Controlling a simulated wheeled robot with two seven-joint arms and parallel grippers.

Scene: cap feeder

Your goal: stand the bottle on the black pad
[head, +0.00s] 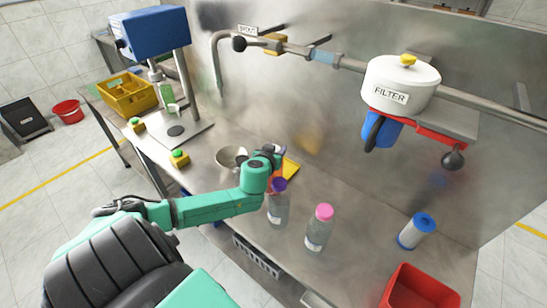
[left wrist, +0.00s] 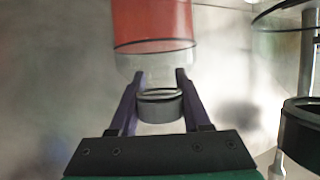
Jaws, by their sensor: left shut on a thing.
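My left gripper (head: 272,160) is over the bench and shut on a bottle with red contents (head: 278,175), mostly hidden behind the gripper in the head view. In the left wrist view the fingers (left wrist: 160,85) flank the bottle's clear end, and its red part (left wrist: 152,25) fills the top of the picture. A grey ring (left wrist: 160,98) shows between the fingers, seemingly the bottle's open mouth. I cannot tell whether the bottle touches the bench. The round black pad (head: 176,131) lies bare on a metal plate under the blue-headed machine (head: 150,32), left of the gripper. My right gripper is out of view.
A metal bowl (head: 231,158) stands between pad and gripper. A green-button box (head: 179,158) sits at the bench edge.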

